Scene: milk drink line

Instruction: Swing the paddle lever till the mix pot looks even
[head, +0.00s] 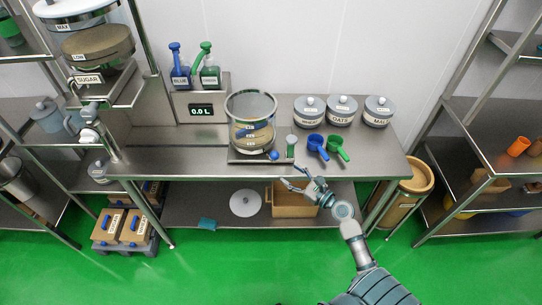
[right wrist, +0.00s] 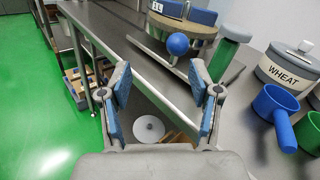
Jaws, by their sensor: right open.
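The mix pot (head: 250,108) is a clear cylinder with a metal rim, standing on a dark base on the steel bench. It holds a tan layer low down, with marking labels on its front; whether the mix is even is too small to tell. A blue ball knob (head: 274,156), apparently the paddle lever's end, sits at the base's front edge. It also shows in the right wrist view (right wrist: 178,43), below the pot. My right gripper (head: 293,178) is open and empty, in front of the bench edge, below and right of the knob and apart from it. My left gripper is out of view.
Blue (head: 317,147) and green (head: 338,148) scoops lie farther right, before three lidded jars (head: 342,110). A volume display (head: 201,110) stands left. A lower shelf holds a brown bin (head: 290,205) and white disc (head: 245,203).

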